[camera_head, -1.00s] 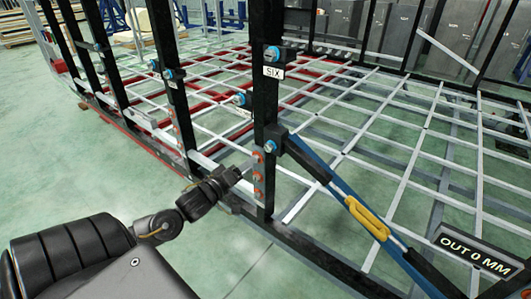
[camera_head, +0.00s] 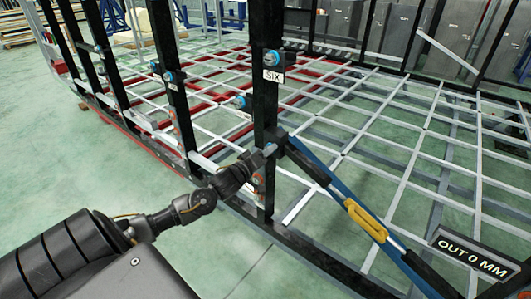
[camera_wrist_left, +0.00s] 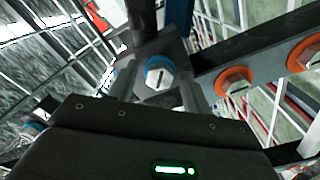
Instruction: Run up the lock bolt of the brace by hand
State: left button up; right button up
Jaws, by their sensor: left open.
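The lock bolt (camera_wrist_left: 160,77) has a pale slotted head and a blue collar; it sits in a dark block. In the head view the bolt (camera_head: 270,149) shows small at the upper end of the brace, partly covered by my gripper. The brace (camera_head: 327,180) is a blue diagonal bar with a yellow sleeve (camera_head: 366,220), running down to the right from the black post (camera_head: 267,110). My left gripper (camera_head: 262,154) is open at the post, its fingers (camera_wrist_left: 160,90) on either side of the bolt head; I cannot tell whether they touch it. My right gripper is out of view.
Orange-ringed bolts (camera_wrist_left: 236,80) sit on the post beside the lock bolt. A "SIX" label (camera_head: 274,73) and another blue-collared bolt (camera_head: 272,54) are higher up. An "OUT 0 MM" sign (camera_head: 474,253) stands lower right. The green floor (camera_head: 60,140) at left is clear.

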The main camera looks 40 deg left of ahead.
pick_arm(q)
jog(key=c, duration=1)
jog(key=shift+m, duration=0.4)
